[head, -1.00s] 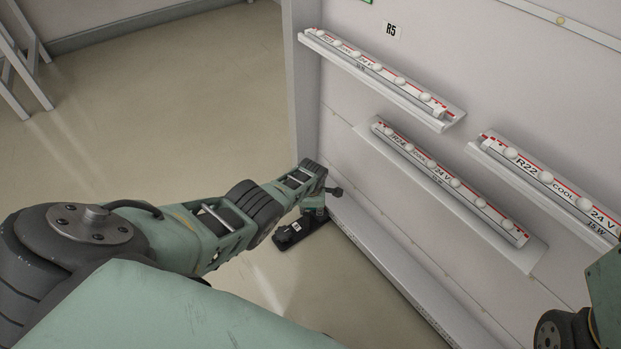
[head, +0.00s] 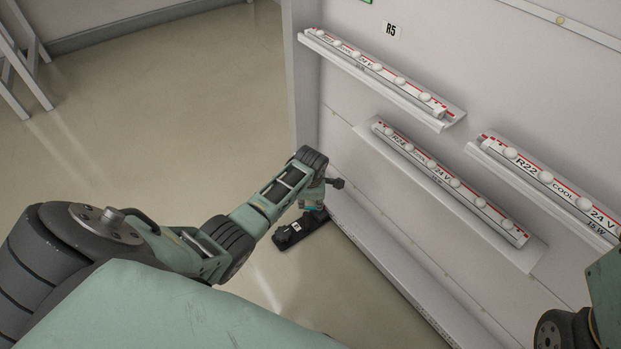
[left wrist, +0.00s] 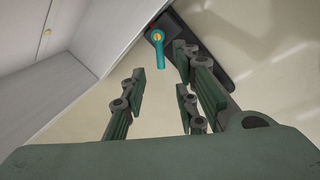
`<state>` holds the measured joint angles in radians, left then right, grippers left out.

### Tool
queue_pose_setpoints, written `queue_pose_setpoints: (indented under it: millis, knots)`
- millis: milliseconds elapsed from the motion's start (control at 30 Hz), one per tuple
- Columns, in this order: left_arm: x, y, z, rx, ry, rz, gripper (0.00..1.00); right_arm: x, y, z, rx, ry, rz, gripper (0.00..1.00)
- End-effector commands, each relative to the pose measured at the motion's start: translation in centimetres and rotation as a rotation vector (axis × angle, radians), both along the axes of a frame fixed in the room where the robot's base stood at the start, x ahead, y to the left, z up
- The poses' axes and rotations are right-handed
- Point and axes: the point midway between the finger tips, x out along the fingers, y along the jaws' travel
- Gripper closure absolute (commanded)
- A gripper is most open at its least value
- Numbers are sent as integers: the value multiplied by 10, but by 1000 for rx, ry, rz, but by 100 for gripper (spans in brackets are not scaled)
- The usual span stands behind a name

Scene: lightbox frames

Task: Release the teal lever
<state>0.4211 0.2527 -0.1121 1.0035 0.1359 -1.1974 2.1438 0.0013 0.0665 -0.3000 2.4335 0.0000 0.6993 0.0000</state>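The teal lever (left wrist: 160,53) shows in the left wrist view with a round head and a yellow-orange centre. Its handle points down the picture, towards the gap between my fingers. It sits by one end of a black base plate (left wrist: 220,73). The black base (head: 301,231), with a small white label, also shows in the head view on the floor. My left gripper (left wrist: 160,88) is open, with nothing between its fingers. The lever appears beyond the fingertips, apart from them. In the head view my wrist partly hides the left gripper (head: 324,190). My right gripper is out of view.
A pale wall panel stands right of the base, with a low ledge (head: 385,265) along its foot. Light bars (head: 450,182) on sloped shelves stick out above. The floor (head: 180,110) to the left is clear. White legs (head: 20,65) stand far left.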

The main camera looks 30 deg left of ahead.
Motion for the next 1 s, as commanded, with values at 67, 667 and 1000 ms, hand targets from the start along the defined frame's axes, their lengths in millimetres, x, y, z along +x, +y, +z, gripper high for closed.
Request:
queue_pose_setpoints:
  millis: [67,667,1000]
  knots:
    - [-1,0,3,0,-1,1,72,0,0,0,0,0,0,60]
    - [-22,-19,1,34,21,-197,73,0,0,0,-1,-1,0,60]
    - [-125,-98,30,222,47,-1114,73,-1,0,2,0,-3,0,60]
